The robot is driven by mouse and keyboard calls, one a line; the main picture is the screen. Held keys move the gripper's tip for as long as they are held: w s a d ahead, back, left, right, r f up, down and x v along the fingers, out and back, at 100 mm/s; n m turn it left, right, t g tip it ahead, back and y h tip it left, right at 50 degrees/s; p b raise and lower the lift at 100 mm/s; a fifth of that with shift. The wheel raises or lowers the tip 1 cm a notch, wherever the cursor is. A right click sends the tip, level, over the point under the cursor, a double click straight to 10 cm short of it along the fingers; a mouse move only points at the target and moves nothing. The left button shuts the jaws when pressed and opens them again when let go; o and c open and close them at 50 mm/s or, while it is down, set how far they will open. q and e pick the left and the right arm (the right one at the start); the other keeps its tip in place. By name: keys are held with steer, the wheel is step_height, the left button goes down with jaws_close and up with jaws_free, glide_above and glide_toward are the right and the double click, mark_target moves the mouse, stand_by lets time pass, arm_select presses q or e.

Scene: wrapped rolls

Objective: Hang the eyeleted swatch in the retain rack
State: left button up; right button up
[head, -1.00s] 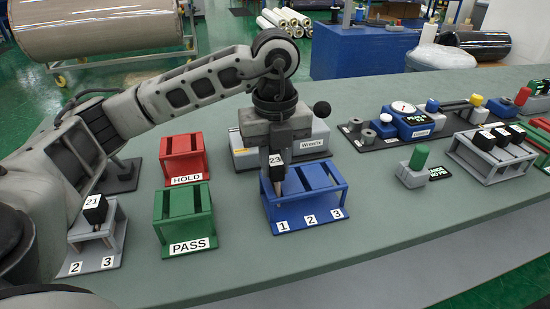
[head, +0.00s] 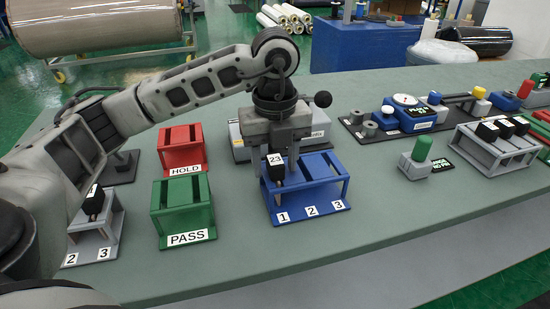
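The black-headed piece tagged 23 (head: 277,175) is at slot 1 of the blue rack (head: 325,206), upright as far as I can see. My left gripper (head: 280,151) is right above and around its top, with the fingers looking spread apart. The lower part of the piece is hidden by the rack, and I cannot make out an eyelet. The rack carries labels 1, 2 and 3; slots 2 and 3 look empty. No rack reads "retain". My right gripper is not in view.
A green PASS rack (head: 185,238) and a red HOLD rack (head: 185,168) stand left, both looking empty. A grey rack (head: 112,248) at far left holds a black-headed piece. A grey rack (head: 487,157) at right holds several. A grey box (head: 320,130) sits behind the blue rack.

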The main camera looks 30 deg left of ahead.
arm_select(q)
steer(key=shift+f, duration=0.15)
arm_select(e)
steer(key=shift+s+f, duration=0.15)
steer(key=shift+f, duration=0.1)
arm_select(q)
step_height(320, 180, up, 16)
steer(key=p, duration=0.3)
steer(key=shift+p, duration=0.4)
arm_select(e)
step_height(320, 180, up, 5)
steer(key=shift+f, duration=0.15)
